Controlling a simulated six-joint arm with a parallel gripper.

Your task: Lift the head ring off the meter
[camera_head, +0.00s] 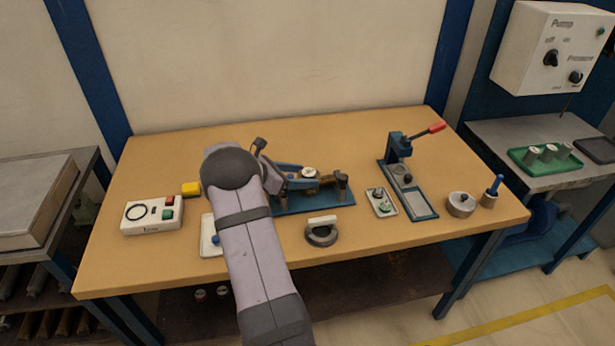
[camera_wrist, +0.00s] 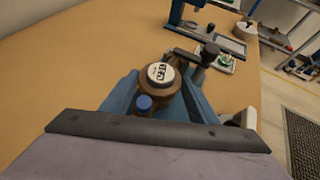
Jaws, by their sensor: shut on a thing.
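The meter (camera_head: 310,172) sits at the clamp fixture in the middle of the table. Its white round face with dark digits shows in the wrist view (camera_wrist: 160,72). The brown head ring (camera_wrist: 172,87) surrounds this face. My gripper (camera_wrist: 160,90) has its two blue fingers on either side of the ring, shut on it. The fingers also show in the head view, reaching right from my wrist. The ring appears still around the meter head; whether it has risen at all I cannot tell. A small blue cap (camera_wrist: 144,103) lies between the fingers, close to the camera.
A grey ring-shaped part with a white bar (camera_head: 321,232) lies in front of the fixture. A lever press (camera_head: 400,165) and small tray (camera_head: 381,202) stand right of it.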

